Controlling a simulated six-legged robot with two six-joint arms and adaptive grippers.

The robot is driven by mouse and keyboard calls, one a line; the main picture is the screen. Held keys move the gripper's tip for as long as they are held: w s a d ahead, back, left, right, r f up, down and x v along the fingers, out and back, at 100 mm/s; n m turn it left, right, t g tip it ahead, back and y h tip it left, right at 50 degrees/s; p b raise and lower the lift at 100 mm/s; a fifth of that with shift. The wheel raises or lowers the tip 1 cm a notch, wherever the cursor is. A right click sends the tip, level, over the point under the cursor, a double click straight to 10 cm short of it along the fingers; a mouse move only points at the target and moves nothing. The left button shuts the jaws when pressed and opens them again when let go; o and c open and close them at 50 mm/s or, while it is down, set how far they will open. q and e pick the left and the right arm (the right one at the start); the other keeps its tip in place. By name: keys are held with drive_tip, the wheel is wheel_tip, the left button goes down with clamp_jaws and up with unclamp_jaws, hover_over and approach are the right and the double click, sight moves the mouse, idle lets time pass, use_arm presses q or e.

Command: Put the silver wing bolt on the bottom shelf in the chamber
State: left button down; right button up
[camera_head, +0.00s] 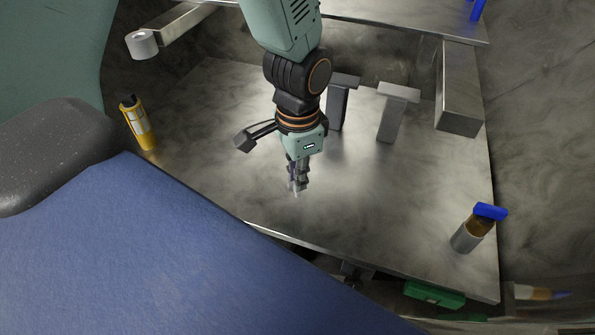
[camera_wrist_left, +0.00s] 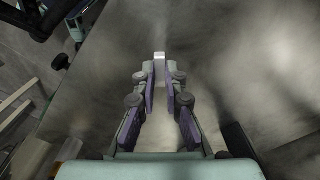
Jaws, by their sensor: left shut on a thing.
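My left gripper (camera_head: 298,183) reaches down from the top of the head view, over the middle of a metal shelf (camera_head: 225,120). It is shut on a small, pale silver piece, the wing bolt (camera_wrist_left: 159,57), which shows at the fingertips in the left wrist view. The gripper's purple-padded fingers (camera_wrist_left: 161,85) show there too. The fingers hide most of the bolt, and I cannot tell whether it touches the shelf. Another shelf (camera_head: 400,12) lies higher up at the back. My right gripper is not in view.
A yellow bottle (camera_head: 139,124) stands at the shelf's left end. A blue-capped jar (camera_head: 472,232) stands near the right front corner. Two grey T-shaped blocks (camera_head: 391,115) (camera_head: 339,105) stand behind the gripper. A green box (camera_head: 434,294) is below the front edge. The shelf around the gripper is clear.

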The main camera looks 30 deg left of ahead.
use_arm(q)
drive_tip(key=shift+f, duration=0.1)
drive_tip(key=c, duration=1.3)
unclamp_jaws()
drive_tip(key=shift+c, duration=0.2)
wheel_tip(320, 180, up, 12)
drive_tip(key=shift+d, duration=0.1)
